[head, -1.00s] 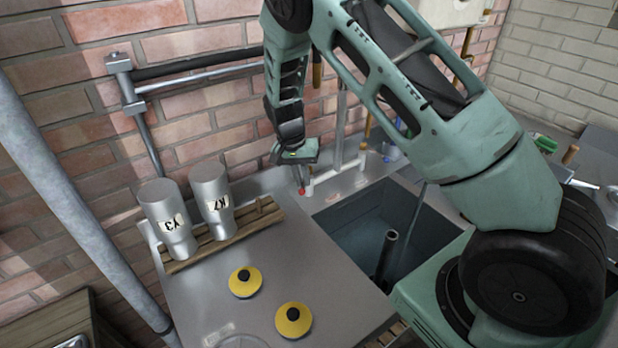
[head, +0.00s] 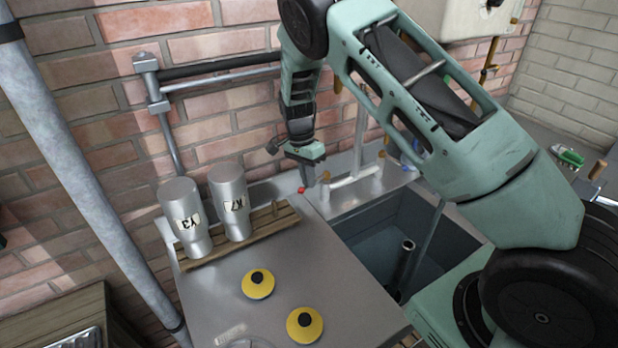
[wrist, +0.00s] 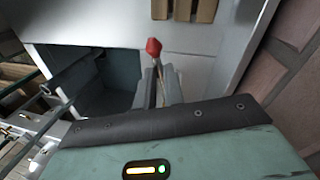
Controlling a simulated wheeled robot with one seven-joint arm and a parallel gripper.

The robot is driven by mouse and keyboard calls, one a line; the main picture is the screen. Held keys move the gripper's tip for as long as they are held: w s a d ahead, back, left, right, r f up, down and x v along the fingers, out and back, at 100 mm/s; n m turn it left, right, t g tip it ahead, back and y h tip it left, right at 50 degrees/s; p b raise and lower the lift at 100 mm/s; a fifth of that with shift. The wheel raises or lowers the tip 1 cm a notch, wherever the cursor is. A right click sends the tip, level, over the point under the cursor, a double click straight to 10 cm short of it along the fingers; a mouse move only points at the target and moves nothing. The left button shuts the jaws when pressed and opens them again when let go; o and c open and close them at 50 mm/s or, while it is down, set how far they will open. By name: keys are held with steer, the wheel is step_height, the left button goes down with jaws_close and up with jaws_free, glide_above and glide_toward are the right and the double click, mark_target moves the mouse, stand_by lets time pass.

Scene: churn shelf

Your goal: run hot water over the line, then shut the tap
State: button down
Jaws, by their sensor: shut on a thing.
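The tap has a pale spout pipe (head: 352,181) at the back of the sink, with a red-tipped lever (head: 301,190) at its left end. My gripper (head: 306,180) reaches down to the lever by the back left corner of the sink. In the wrist view the red tip (wrist: 153,47) shows just beyond my narrow, nearly closed fingers (wrist: 159,82), which are shut on the lever. The sink basin (head: 348,226) holds a dark upright standpipe (head: 404,262). I cannot make out running water, and which thing is the line is unclear.
Two metal churns, Y3 (head: 186,218) and K7 (head: 231,205), stand inverted on a wooden rack (head: 268,221). Two yellow discs with black knobs (head: 258,284) (head: 305,325) lie on the steel drainer (head: 345,305). A grey pole (head: 95,190) rises at the left.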

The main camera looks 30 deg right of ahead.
stand_by(0.3)
steer(key=c, duration=1.5)
jaws_free()
